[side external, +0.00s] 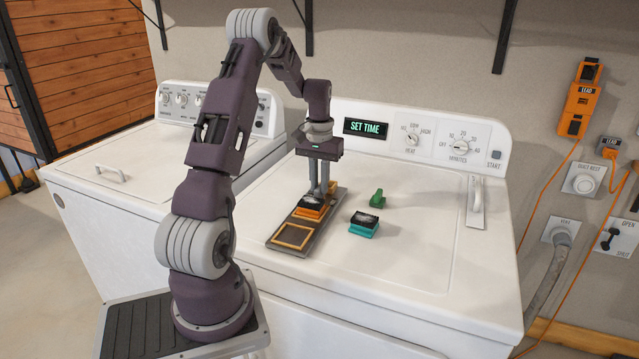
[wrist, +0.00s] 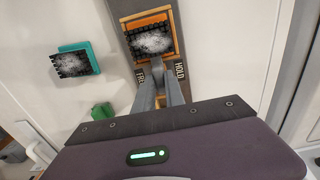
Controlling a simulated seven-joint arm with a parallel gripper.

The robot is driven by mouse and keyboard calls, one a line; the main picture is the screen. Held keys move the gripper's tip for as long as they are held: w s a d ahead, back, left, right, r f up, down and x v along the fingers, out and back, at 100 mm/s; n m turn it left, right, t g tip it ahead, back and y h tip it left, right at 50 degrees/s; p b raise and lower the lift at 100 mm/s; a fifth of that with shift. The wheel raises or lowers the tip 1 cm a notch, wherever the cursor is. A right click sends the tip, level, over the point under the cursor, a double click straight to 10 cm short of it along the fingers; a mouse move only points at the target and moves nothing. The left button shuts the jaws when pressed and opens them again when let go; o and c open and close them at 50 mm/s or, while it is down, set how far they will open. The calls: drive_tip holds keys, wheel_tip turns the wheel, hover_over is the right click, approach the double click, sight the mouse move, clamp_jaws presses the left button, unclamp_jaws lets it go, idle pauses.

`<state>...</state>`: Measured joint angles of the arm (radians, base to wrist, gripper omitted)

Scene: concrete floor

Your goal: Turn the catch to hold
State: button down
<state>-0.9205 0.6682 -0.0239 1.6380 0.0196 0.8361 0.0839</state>
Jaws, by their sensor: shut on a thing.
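A grey board (side external: 278,247) lies on the white dryer top. It carries an empty orange-edged square (side external: 292,236) and an orange block (side external: 311,207) with a black, lint-speckled top, which also shows in the wrist view (wrist: 151,40). My gripper (side external: 323,192) reaches down to the board's far end, just behind the orange block. In the wrist view my gripper (wrist: 160,72) has its fingers close together, between a HOLD label (wrist: 180,74) on the right and a partly hidden label (wrist: 140,78) on the left. It is shut on the catch, which the fingers hide, so its angle cannot be told.
A teal block (side external: 363,228) with a lint-speckled black top and a small green piece (side external: 377,198) sit right of the board. The control panel (side external: 430,135) with its SET TIME display rises behind. The dryer top's right part is clear.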

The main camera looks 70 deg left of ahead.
idle(0.3)
drive_tip(key=c, duration=1.4)
unclamp_jaws()
wheel_tip(320, 180, up, 7)
drive_tip(key=shift+r, duration=0.1)
